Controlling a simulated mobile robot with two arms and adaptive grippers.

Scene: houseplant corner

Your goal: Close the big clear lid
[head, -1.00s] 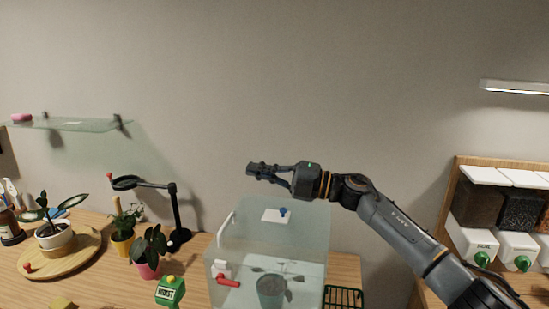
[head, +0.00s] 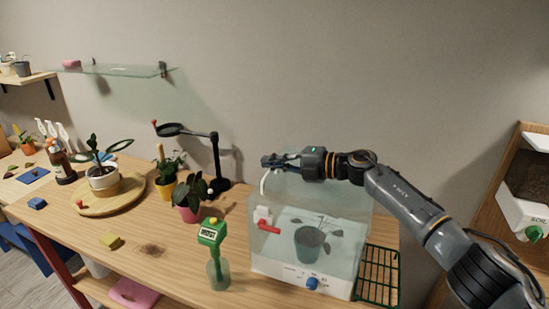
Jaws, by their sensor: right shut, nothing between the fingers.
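The big clear lid (head: 345,200) belongs to a see-through box on a white base (head: 300,275), right of the table's middle. A pale curved handle (head: 265,182) shows at its upper left, and a red lever (head: 264,228) is on the front left. I cannot tell the lid's exact angle through the clear walls. My right gripper (head: 268,163) is shut and empty, at the top left of the box, close above the handle. I cannot tell if it touches. It and my arm hide part of the box's top. My left gripper is not in view.
A potted plant (head: 308,243) shows inside the box. A green moisture meter (head: 211,232), a pink pot (head: 189,213) and a black lamp-like stand (head: 217,160) are to the left. A green wire rack (head: 378,275) is on the right. The table's front left is mostly clear.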

